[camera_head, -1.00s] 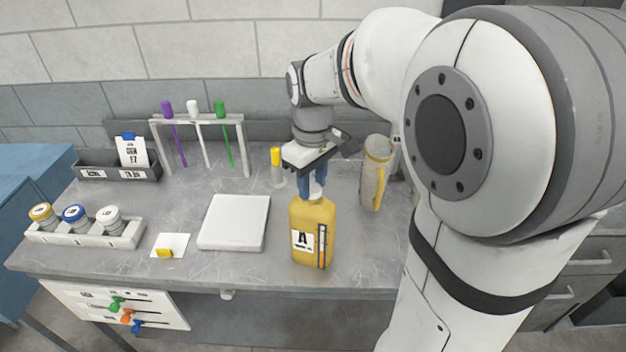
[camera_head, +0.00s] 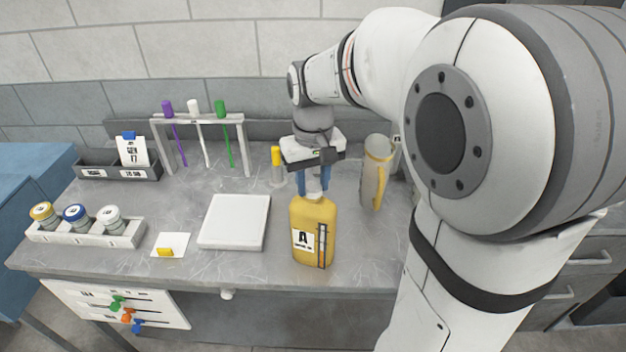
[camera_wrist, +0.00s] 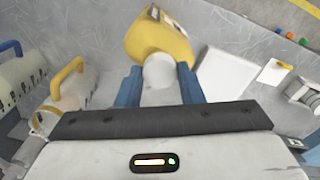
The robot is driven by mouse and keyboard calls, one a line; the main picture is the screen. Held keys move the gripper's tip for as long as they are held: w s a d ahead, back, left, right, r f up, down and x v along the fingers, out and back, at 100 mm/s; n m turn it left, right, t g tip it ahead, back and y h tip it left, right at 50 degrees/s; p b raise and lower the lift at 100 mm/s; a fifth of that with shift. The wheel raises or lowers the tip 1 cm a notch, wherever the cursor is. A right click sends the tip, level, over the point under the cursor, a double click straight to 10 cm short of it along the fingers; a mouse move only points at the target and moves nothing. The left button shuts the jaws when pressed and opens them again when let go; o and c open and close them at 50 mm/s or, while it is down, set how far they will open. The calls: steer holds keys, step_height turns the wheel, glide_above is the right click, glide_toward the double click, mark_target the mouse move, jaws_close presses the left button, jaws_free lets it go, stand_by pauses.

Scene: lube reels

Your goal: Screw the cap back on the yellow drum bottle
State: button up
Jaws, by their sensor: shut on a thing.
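The yellow drum bottle (camera_head: 313,232) stands upright near the front of the bench, with a label marked "A" on its front. It also shows in the wrist view (camera_wrist: 160,36). My gripper (camera_head: 315,192) is directly above its neck, pointing down. Its blue fingers are shut on a white cap (camera_wrist: 158,71), one finger on each side. The cap is at the mouth of the bottle. I cannot tell whether its thread is engaged.
A clear jug with a yellow handle (camera_head: 376,172) stands close at the right. A yellow-topped tube (camera_head: 277,166) is behind, left of my gripper. A white pad (camera_head: 235,222) lies left of the bottle. A rack (camera_head: 198,121) of coloured sticks stands at the back.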

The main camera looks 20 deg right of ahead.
steer(key=m, duration=0.5)
steer(key=shift+m, duration=1)
steer(key=m, duration=0.3)
steer(key=m, duration=0.3)
steer(key=shift+f, duration=0.1)
steer(key=shift+m, duration=1.2)
